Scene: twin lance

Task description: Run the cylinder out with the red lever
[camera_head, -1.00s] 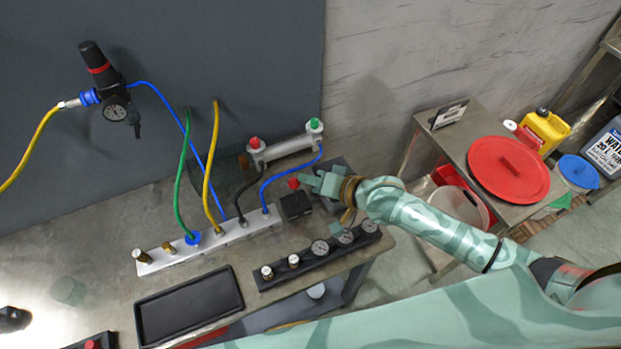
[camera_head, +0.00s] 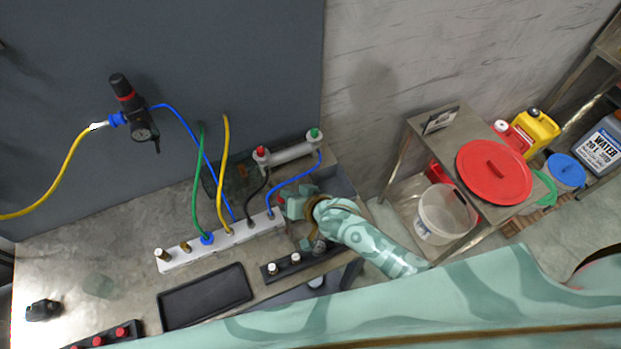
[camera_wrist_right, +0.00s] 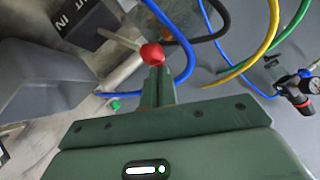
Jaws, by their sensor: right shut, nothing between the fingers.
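The silver cylinder (camera_head: 290,153), with a red and a green end fitting, lies at the back of the bench against the wall. The lever's red ball knob (camera_head: 281,200) shows just left of my right gripper (camera_head: 292,205). In the right wrist view the red knob (camera_wrist_right: 152,54) is at the tip of my shut fingers (camera_wrist_right: 157,82), which look close to or against it. Its thin rod runs to the upper left, near a dark valve block (camera_wrist_right: 82,22) marked IN and OUT. My gripper hides most of the valve in the head view. My left gripper is not in view.
Blue, black, yellow and green hoses rise from the white manifold (camera_head: 222,240) left of the gripper. A gauge strip (camera_head: 285,268) and an empty black tray (camera_head: 205,296) lie in front. A regulator (camera_head: 133,105) hangs on the wall. A side table holds a red lid (camera_head: 493,172).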

